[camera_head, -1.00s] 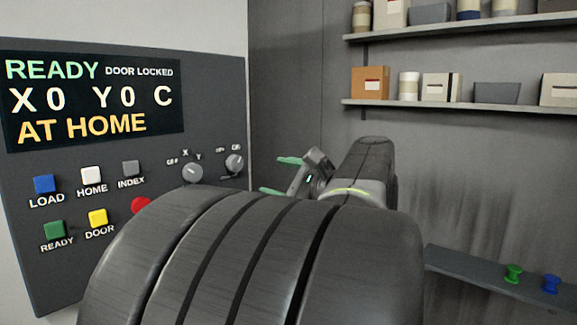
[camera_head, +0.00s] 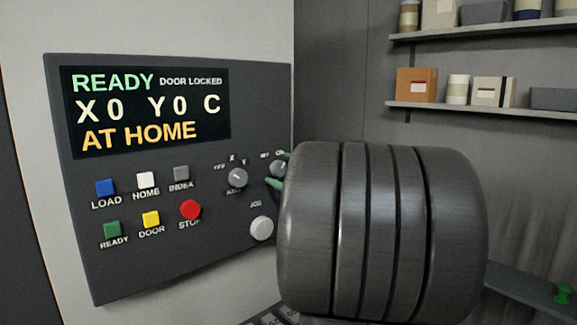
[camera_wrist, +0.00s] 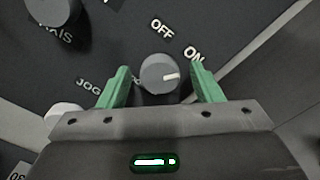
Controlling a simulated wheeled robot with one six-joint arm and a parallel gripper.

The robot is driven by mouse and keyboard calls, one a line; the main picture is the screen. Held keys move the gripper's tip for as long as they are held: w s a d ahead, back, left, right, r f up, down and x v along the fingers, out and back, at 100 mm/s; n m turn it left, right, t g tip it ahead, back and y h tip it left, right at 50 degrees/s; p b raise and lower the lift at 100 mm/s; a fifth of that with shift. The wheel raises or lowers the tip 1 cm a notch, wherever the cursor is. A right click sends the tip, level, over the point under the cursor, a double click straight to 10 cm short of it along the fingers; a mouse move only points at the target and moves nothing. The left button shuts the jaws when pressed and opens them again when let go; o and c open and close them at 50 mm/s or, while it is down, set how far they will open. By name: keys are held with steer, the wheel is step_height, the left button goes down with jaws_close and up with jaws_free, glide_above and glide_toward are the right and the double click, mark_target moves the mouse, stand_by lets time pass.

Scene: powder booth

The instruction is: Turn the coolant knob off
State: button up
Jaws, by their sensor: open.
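The coolant knob is the small grey round knob (camera_wrist: 157,72) with OFF and ON labels, on the dark control panel (camera_head: 70,250). Its white pointer mark points right in the wrist view, nearer to ON than to OFF. The knob shows partly in the head view (camera_head: 278,169), at the panel's right edge. My gripper (camera_wrist: 159,78) is open, with one green finger on each side of the knob and visible gaps between. In the head view my gripper (camera_head: 281,170) is mostly hidden behind my arm; only green finger parts show at the knob.
The axis knob (camera_head: 237,177) is left of the coolant knob and the pale jog knob (camera_head: 261,228) below. A red stop button (camera_head: 190,210) and several coloured buttons are further left. Shelves (camera_head: 480,107) with boxes and jars hang on the right wall.

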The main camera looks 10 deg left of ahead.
steer(key=shift+w+a, duration=0.2)
steer(key=shift+a, duration=0.1)
steer(key=c, duration=1)
steer(key=shift+f, duration=0.1)
